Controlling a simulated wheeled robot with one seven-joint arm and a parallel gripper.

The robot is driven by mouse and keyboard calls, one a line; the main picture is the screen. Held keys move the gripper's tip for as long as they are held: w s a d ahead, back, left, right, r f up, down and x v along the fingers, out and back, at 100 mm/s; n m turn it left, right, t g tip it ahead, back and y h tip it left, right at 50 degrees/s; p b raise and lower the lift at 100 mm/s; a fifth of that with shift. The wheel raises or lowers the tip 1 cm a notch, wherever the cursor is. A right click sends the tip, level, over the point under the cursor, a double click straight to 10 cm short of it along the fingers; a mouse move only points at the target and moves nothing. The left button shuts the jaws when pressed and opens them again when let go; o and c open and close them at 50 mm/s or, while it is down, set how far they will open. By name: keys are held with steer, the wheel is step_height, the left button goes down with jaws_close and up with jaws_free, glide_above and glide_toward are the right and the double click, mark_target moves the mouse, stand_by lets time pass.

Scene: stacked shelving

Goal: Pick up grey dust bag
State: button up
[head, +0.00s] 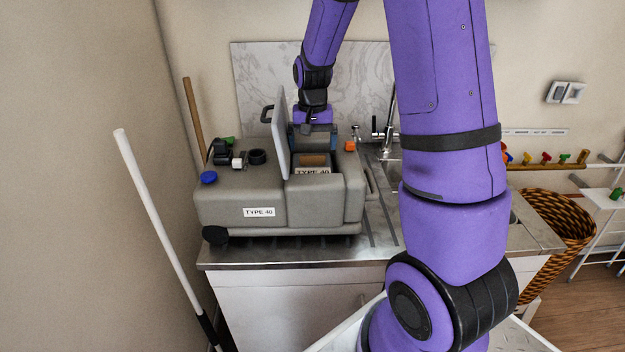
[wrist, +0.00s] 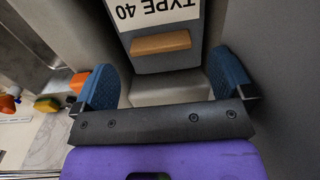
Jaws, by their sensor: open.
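The grey dust bag (head: 313,171) sits in the open compartment of a grey machine (head: 275,200) on the metal counter. The bag has a "TYPE 40" label and a tan strip, and it fills the middle top of the wrist view (wrist: 166,62). My gripper (head: 313,135) is at the compartment's back edge, pointing down, partly hidden behind the raised lid. In the wrist view, its two blue fingers (wrist: 163,84) are wide apart with the bag's grey body seen between and beyond them. They do not appear closed on it.
The machine's raised lid (head: 280,135) stands just left of my gripper. An orange cap (head: 350,146) is to the right, with the tap (head: 388,130) and sink beyond. A white pole (head: 160,225) leans at the left. A woven basket (head: 560,225) stands right.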

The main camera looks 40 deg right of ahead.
mark_target(312, 157)
steer(key=shift+f, duration=2.35)
